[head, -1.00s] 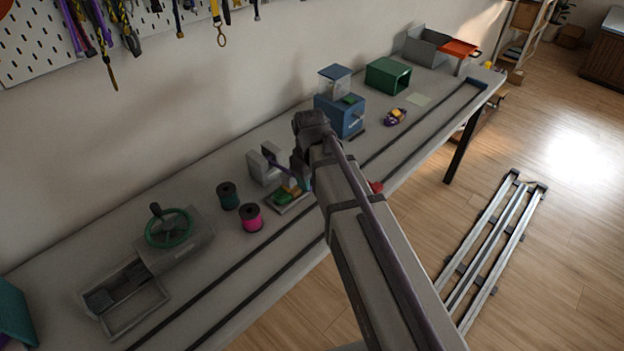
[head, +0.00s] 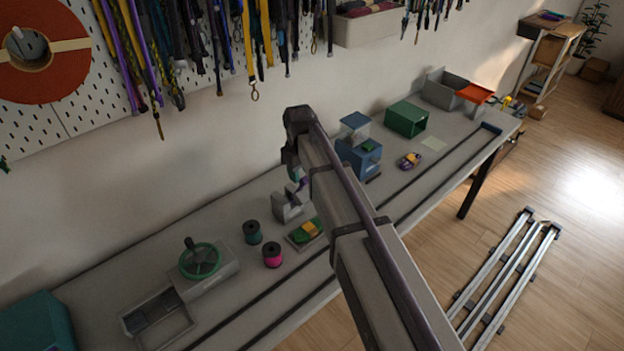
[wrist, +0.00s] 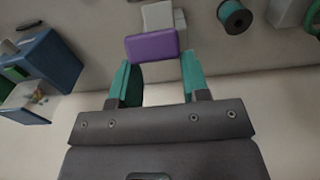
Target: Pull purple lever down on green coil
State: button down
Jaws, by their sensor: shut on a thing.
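The purple lever (wrist: 152,46) shows in the wrist view as a block between the teal fingertips of my gripper (wrist: 154,68), which is shut on it. It belongs to the grey press (head: 288,206), whose pale body (wrist: 160,16) also shows behind it in the wrist view. In the head view my gripper (head: 297,174) is small and partly hidden by my arm, just above the press. The green coil (head: 304,233) with a yellow band lies on a small tray in front of the press. The coil is not visible in the wrist view.
A teal spool (head: 252,232) and a pink spool (head: 272,255) stand left of the press. A green handwheel (head: 200,260) is further left. A blue machine (head: 360,155) and a green box (head: 407,119) stand to the right. Cords hang on the pegboard behind.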

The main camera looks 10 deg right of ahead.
jog(key=w+a, duration=0.4)
jog(key=w, duration=0.4)
jog(key=shift+a+r, duration=0.25)
jog(key=shift+r, duration=0.05)
jog(key=c, duration=1.7)
grip_release()
jog(key=shift+w+a+f, duration=0.1)
jog(key=o, duration=0.3)
jog(key=shift+s, duration=0.2)
jog(key=o, duration=0.8)
jog(key=shift+p, duration=0.3)
notch_tip(320, 180, up, 11)
jog(key=p, duration=1)
jog(key=shift+p, duration=0.4)
jog(key=shift+c, duration=0.3)
